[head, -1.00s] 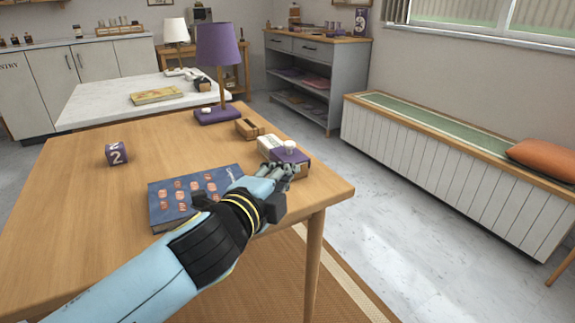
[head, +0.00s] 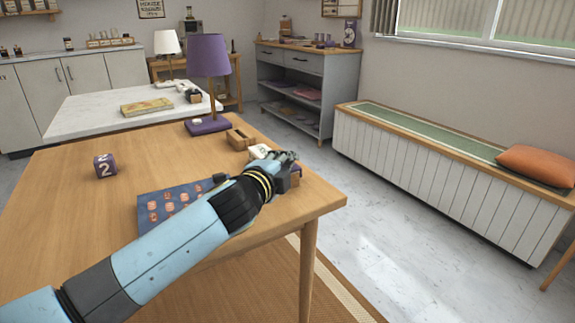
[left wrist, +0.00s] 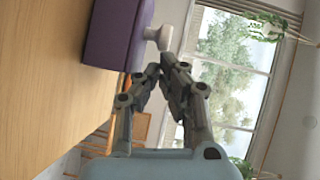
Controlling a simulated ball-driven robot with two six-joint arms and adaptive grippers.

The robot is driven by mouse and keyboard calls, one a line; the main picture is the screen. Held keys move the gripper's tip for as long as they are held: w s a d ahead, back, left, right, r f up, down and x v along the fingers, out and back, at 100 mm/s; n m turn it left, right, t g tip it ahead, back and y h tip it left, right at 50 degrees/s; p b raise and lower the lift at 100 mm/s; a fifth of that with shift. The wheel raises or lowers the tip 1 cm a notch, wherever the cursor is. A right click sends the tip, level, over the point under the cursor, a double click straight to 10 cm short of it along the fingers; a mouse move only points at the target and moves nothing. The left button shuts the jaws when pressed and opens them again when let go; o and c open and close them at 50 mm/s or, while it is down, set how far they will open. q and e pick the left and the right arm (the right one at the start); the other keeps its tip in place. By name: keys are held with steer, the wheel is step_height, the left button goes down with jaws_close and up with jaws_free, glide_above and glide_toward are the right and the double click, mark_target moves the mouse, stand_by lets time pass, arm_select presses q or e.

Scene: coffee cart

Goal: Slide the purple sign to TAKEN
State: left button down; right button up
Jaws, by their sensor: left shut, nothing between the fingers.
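The purple sign is a small box with a white part (head: 259,151) and a purple part on the near right corner of the wooden table (head: 110,225). In the head view my left gripper (head: 288,156) and wrist cover most of its purple part. In the left wrist view the purple part (left wrist: 116,35) stands on the table with a white knob (left wrist: 158,37) sticking out. My left gripper (left wrist: 160,68) is shut and empty, its fingertips close beside the knob; I cannot tell whether they touch. The sign's lettering cannot be read. My right gripper is not in view.
A wooden block (head: 239,138) and a purple lamp (head: 208,58) stand behind the sign. A purple number cube (head: 105,166) is at the left. The table's right edge is close to the sign.

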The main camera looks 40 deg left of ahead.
arm_select(q)
steer(key=shift+a, duration=0.1)
steer(key=w+a, duration=0.1)
steer(key=a, duration=0.2)
steer(key=w+a, duration=0.1)
steer(key=a, duration=0.1)
steer(key=w+a, duration=0.1)
steer(key=a, duration=0.2)
steer(key=shift+w+a+b, duration=0.3)
steer(key=shift+a+b, duration=0.05)
steer(key=shift+b, duration=0.05)
